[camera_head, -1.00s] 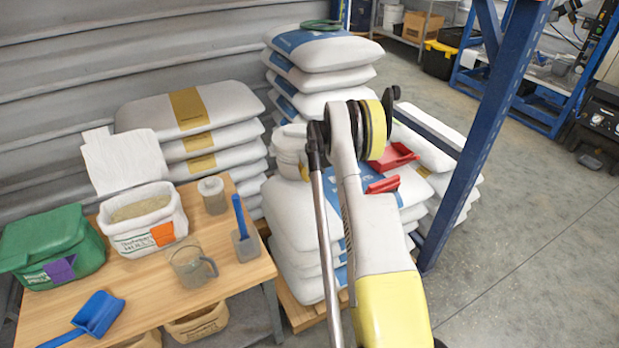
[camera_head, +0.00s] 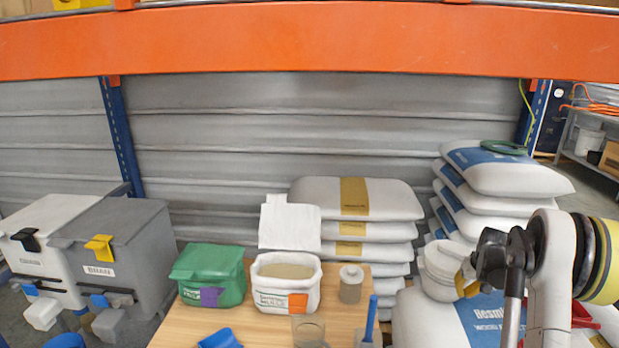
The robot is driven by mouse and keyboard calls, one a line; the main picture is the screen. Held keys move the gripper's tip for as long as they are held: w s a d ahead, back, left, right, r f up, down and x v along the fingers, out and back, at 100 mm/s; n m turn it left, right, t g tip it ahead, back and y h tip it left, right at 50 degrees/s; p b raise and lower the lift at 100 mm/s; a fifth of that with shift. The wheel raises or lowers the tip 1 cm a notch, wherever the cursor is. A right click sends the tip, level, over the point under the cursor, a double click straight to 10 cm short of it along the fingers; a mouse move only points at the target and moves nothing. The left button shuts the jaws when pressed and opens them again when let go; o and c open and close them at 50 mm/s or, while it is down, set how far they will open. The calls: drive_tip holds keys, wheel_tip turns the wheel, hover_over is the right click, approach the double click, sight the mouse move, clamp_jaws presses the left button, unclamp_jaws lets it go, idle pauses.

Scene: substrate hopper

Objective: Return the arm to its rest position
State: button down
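My arm (camera_head: 549,262) rises at the right of the head view, a pale link with a black and yellow round joint. A black part (camera_head: 492,254) with a metal rod shows beside it. I see no gripper fingers; they are out of the picture or hidden, so I cannot tell whether they hold anything. The visible arm parts stand in front of the stacked sacks at the right.
A wooden table (camera_head: 183,331) holds a green bag (camera_head: 208,276), an open white bag (camera_head: 286,283), a lidded jar (camera_head: 351,284) and a clear jug (camera_head: 308,331). Lidded bins (camera_head: 122,255) stand left, white sacks (camera_head: 506,172) right. An orange beam (camera_head: 300,40) crosses above.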

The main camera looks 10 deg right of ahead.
drive_tip(key=s+a+r+n+t, duration=0.1)
drive_tip(key=s+a+r, duration=0.3)
drive_tip(key=a+r, duration=0.75)
drive_tip(key=s+a+r+t, duration=0.1)
drive_tip(key=s+a+r, duration=0.3)
drive_tip(key=a+r, duration=0.8)
drive_tip(key=s+a+n+t, duration=0.2)
drive_tip(key=s+a, duration=1.4)
drive_tip(key=s, duration=0.4)
drive_tip(key=shift+s+a+f+y, duration=0.15)
drive_tip(key=shift+s+f+y, duration=0.2)
drive_tip(key=shift+f+y, duration=0.05)
